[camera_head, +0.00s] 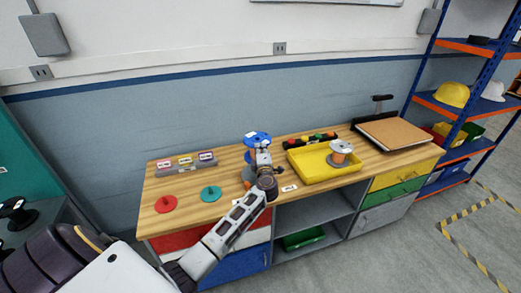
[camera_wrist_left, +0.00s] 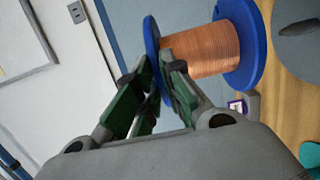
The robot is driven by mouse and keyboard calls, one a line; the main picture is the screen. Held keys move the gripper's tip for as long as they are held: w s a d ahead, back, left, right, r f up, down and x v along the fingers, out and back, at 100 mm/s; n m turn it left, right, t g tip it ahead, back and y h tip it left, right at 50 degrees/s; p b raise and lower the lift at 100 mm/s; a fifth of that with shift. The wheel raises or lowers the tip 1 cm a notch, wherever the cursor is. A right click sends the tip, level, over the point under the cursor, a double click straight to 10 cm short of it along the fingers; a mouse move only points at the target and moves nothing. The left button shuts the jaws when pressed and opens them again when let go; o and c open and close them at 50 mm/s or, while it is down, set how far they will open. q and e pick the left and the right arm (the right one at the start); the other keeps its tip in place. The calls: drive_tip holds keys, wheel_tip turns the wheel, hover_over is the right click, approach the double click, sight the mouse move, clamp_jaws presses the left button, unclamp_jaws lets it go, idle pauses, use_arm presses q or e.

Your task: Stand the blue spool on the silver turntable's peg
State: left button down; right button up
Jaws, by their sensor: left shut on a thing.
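The blue spool (camera_head: 257,138), wound with copper wire (camera_wrist_left: 203,48), is held above the wooden bench. My left gripper (camera_head: 261,155) is shut on its upper blue flange (camera_wrist_left: 152,50) in the left wrist view. Its axis looks about upright. The lower blue flange (camera_wrist_left: 243,40) is clear of the fingers. The silver turntable (camera_wrist_left: 302,55) shows as a grey disc with a dark peg (camera_wrist_left: 299,28), below the spool and apart from it. In the head view my gripper and arm mostly hide the turntable. My right gripper is not in view.
A red disc (camera_head: 165,204) and a teal disc (camera_head: 210,194) lie left on the bench. Behind them stands a grey label rack (camera_head: 205,164). A yellow tray (camera_head: 312,178) with another copper spool (camera_head: 340,149) is at right. A dark rack (camera_head: 300,143) with coloured pieces is behind.

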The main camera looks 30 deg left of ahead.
use_arm(q)
drive_tip(key=shift+r+p, duration=0.15)
drive_tip(key=shift+p, duration=0.2)
idle(0.5)
drive_tip(key=shift+f+b, duration=0.65)
drive_tip(key=shift+f, duration=0.9)
idle(0.4)
drive_tip(key=shift+p, duration=0.3)
idle(0.7)
drive_tip(key=shift+f+b, duration=0.85)
drive_tip(key=shift+f, duration=0.65)
idle(0.5)
idle(1.0)
drive_tip(key=shift+f, duration=0.85)
idle(0.4)
